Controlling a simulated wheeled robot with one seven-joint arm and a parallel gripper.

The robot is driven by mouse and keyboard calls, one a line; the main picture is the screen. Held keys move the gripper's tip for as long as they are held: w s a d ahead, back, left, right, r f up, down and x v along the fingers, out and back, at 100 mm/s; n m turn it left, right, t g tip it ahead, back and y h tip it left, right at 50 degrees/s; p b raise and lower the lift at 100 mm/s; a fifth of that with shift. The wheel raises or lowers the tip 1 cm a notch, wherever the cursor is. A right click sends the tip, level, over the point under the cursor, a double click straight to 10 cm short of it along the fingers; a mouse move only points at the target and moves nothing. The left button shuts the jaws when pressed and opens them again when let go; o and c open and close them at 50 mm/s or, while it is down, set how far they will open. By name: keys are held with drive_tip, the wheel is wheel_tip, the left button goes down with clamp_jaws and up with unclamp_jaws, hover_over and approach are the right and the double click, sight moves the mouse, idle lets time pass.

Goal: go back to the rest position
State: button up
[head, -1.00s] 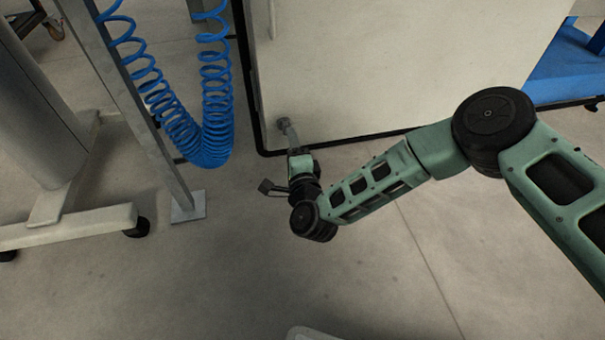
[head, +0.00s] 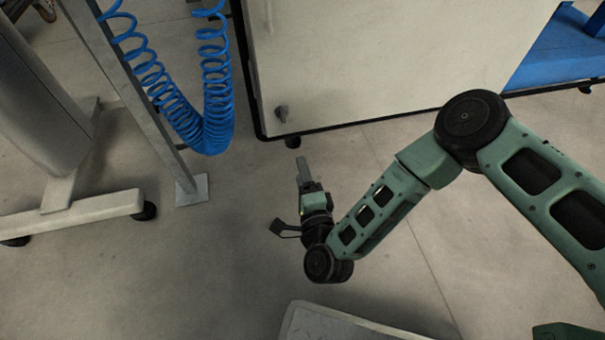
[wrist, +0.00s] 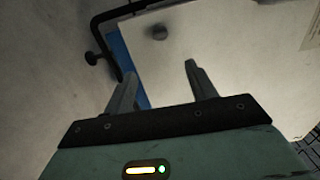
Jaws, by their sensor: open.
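My gripper (head: 303,172) is in front of the white panel (head: 385,60), over the bare floor, apart from everything in the head view. In the wrist view its two fingers (wrist: 160,85) stand wide apart with nothing between them. My green arm reaches in from the right and is bent at the elbow.
A metal post (head: 130,90) with a coiled blue hose (head: 205,120) stands left of the panel. A grey stand with castors (head: 70,205) is at far left. A blue frame (head: 560,55) is at upper right. The floor (head: 200,265) around my gripper is clear.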

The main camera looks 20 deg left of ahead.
wheel_tip(320, 180, up, 14)
drive_tip(key=a+r+n+g+y+p, duration=0.1)
drive_tip(key=a+n+g+p, duration=0.1)
drive_tip(key=n+g, duration=1)
drive_tip(key=s+d+r+n+g+h+p, duration=0.1)
drive_tip(key=s+d+r+n+h, duration=0.15)
drive_tip(key=s+d+r, duration=0.55)
drive_tip(key=s+d+r+n+g+h+p, duration=0.1)
drive_tip(key=s+d+r+n+h, duration=0.2)
drive_tip(key=d, duration=0.8)
drive_tip(key=s+d+r+n+g+h+p, duration=0.15)
drive_tip(key=s+d+r+h, duration=0.35)
drive_tip(key=d, duration=0.5)
wheel_tip(320, 180, up, 38)
drive_tip(key=p, duration=3.7)
drive_tip(key=shift+w+a+f, duration=0.15)
drive_tip(key=shift+w, duration=0.25)
drive_tip(key=shift+y, duration=0.25)
